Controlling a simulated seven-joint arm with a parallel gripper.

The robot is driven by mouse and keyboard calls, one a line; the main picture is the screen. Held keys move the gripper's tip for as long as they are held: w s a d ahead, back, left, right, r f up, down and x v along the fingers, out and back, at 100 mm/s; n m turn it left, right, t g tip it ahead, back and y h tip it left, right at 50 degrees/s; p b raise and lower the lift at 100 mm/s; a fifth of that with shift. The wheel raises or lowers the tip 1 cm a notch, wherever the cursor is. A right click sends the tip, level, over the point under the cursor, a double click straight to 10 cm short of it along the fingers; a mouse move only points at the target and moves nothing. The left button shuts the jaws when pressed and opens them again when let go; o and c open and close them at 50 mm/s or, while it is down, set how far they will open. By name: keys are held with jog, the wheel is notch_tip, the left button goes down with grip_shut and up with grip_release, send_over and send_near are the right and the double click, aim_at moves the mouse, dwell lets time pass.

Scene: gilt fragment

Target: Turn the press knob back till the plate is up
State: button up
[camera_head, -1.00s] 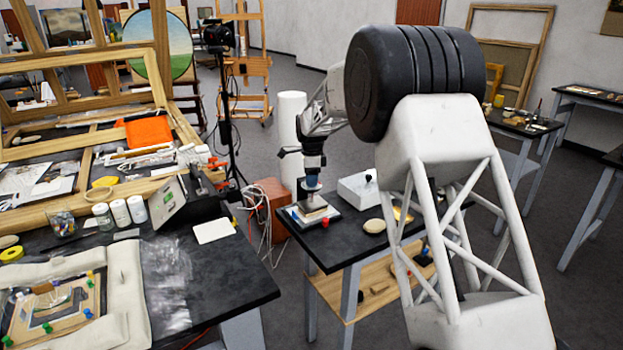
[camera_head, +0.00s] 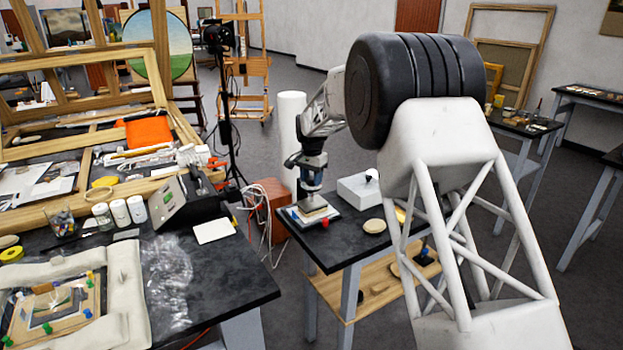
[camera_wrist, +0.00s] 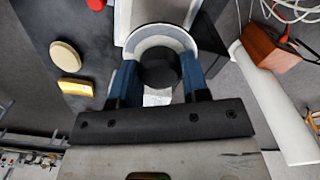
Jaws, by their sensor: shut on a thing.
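The press (camera_head: 309,213) stands on the small dark table at the centre of the head view, with a pale base under a block. My gripper (camera_head: 311,178) points down onto it from above. In the wrist view, the round black press knob (camera_wrist: 158,72) sits between the blue fingers of my gripper (camera_wrist: 160,80), which is shut on it. A pale round part with a blue-grey ring (camera_wrist: 160,36) shows behind the knob. The press plate is mostly hidden by the gripper and knob, and I cannot tell its height.
A cream disc (camera_head: 374,226) and a small red piece (camera_head: 325,222) lie near the table front. A reddish-brown box (camera_head: 268,205) and white cylinder (camera_head: 291,130) stand behind. A cluttered workbench (camera_head: 245,280) fills the left.

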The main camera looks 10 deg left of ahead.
jog(key=n, duration=0.3)
jog(key=shift+n, duration=0.3)
jog(key=n, duration=0.3)
jog(key=shift+r+n, duration=0.1)
jog(key=shift+n, duration=0.2)
jog(key=n, duration=0.3)
jog(key=shift+n, duration=0.4)
jog(key=n, duration=0.3)
jog(key=shift+n, duration=0.3)
jog(key=n, duration=0.3)
jog(key=shift+n, duration=0.3)
jog(key=n, duration=0.3)
jog(key=shift+n, duration=0.3)
jog(key=n, duration=0.3)
jog(key=shift+n, duration=2.1)
